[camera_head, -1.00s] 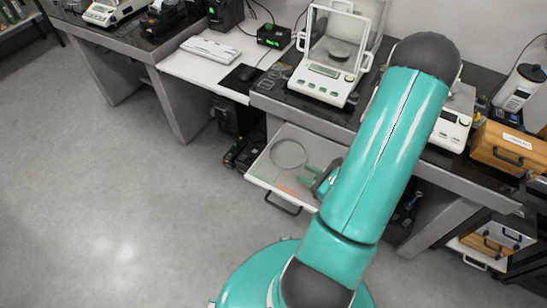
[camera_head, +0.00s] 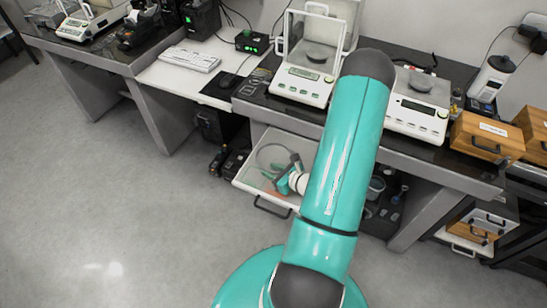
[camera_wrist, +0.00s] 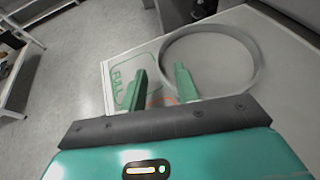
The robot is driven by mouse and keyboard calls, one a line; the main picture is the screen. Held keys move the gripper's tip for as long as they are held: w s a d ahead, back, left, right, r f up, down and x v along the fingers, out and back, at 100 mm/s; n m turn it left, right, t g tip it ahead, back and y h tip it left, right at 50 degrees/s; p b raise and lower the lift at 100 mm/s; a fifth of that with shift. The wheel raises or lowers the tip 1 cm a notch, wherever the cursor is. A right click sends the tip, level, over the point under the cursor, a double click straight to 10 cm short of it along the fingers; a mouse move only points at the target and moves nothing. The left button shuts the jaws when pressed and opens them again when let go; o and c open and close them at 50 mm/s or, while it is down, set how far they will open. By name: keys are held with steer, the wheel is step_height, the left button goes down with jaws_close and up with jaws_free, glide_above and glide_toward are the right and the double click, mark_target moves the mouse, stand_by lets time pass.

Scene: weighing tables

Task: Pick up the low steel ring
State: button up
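The low steel ring (camera_head: 258,153) is a thin, wide grey hoop lying flat in a pulled-out white drawer (camera_head: 245,185) under the bench. It also shows in the wrist view (camera_wrist: 257,72), right of centre. My gripper (camera_head: 271,172) is at the ring's near side in the head view, its green fingers partly over it. In the wrist view my gripper (camera_wrist: 159,78) is open, with clear space between the fingers. The left finger is outside the ring's left rim and the right finger overlaps the ring's inside. I cannot tell the height gap or whether they touch.
A balance (camera_head: 305,85) stands on the bench above the drawer, with another (camera_head: 418,105) to its right. A wooden box (camera_head: 485,138) sits further right. The drawer's black handle (camera_head: 272,207) sticks out in front. The floor at left is clear.

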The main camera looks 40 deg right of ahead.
steer(key=x, duration=0.2)
steer(key=shift+w+f, duration=0.15)
steer(key=shift+w, duration=0.2)
jaws_close()
